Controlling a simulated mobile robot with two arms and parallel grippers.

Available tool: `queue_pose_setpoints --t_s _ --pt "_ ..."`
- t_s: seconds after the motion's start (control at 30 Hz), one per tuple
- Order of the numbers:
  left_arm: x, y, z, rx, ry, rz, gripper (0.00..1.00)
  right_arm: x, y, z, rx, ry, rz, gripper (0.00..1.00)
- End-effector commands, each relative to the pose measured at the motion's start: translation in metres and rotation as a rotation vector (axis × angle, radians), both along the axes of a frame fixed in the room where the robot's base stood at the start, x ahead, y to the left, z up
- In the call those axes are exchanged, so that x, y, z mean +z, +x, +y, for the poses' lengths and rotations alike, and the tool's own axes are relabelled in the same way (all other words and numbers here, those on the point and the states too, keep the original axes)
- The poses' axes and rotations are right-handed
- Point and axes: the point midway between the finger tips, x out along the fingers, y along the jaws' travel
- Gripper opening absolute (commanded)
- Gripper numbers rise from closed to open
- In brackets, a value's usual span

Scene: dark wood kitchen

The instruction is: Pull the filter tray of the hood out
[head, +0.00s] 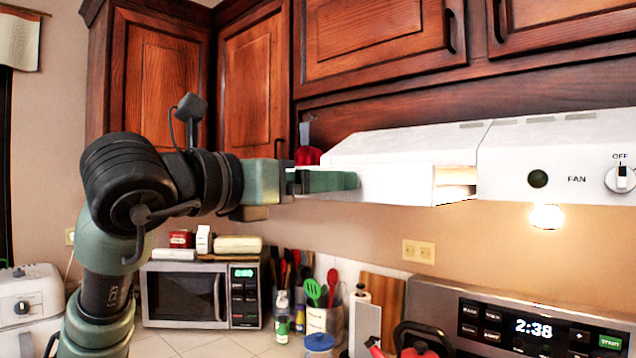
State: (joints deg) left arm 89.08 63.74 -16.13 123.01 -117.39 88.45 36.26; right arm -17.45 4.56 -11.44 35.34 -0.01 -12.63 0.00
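The white range hood (560,150) hangs under the cabinets at the right, with a FAN label and an OFF knob on its front. To the left of this control panel is a white front section that I take as the filter tray (400,187). A lit opening shows at its right end. My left gripper (345,181) reaches in from the left, its green finger overlapping the left part of this white section. I cannot tell if it touches, and the finger opening is hidden from this angle. My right gripper is not in view.
Dark wood cabinets (375,40) run above the hood. Below are a microwave (200,297), a utensil holder (318,320), and a stove panel (535,325) reading 2:38. A red kettle (420,348) stands at the bottom. A lit bulb (547,216) hangs under the hood.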

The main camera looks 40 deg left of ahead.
Motion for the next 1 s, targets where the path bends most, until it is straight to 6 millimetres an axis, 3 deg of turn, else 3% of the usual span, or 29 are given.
queue_pose_setpoints --t_s 0.17,0.57,0.6,0.63,0.87,1.0 --pt "-0.001 -0.007 0.000 0.000 0.000 0.001 0.18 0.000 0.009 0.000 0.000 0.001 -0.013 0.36" --pt "0.000 -0.008 0.000 0.000 -0.001 0.001 0.18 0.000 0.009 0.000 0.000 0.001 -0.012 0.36" --pt "0.000 -0.008 0.000 0.000 -0.001 0.000 0.94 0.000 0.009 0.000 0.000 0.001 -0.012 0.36" --pt "0.000 -0.008 0.000 0.000 -0.001 0.000 1.00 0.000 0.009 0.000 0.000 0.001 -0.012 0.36" --pt "0.000 -0.008 0.001 0.000 -0.001 0.000 1.00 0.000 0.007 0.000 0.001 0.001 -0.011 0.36" --pt "0.000 -0.019 0.002 0.001 0.000 -0.005 1.00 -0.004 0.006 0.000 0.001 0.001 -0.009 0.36"
